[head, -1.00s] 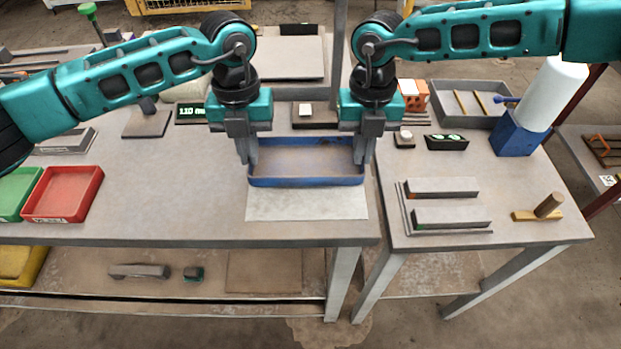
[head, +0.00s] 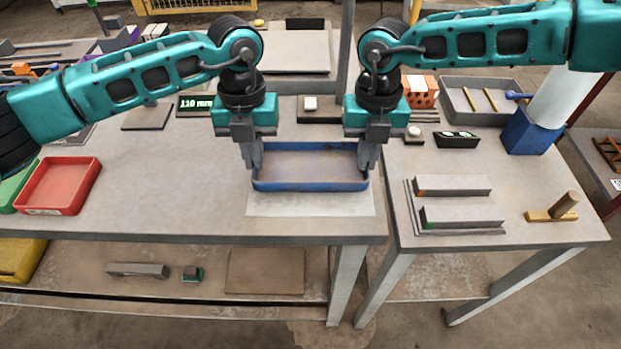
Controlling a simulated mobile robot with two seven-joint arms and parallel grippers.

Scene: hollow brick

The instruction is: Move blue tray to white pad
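The blue tray (head: 311,187) is level and looks empty, over the back part of the white pad (head: 310,205) on the main table. The pad's front strip shows in front of the tray; its rear is hidden. My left gripper (head: 252,160) is shut on the tray's left end wall. My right gripper (head: 367,158) is shut on the right end wall. I cannot tell whether the tray touches the pad or hangs just above it.
A red tray (head: 60,187) and a green tray (head: 14,185) stand at the table's left. The side table at right holds grey bars (head: 455,186), a wooden mallet (head: 553,208) and a dark block (head: 456,140). The table between red tray and pad is clear.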

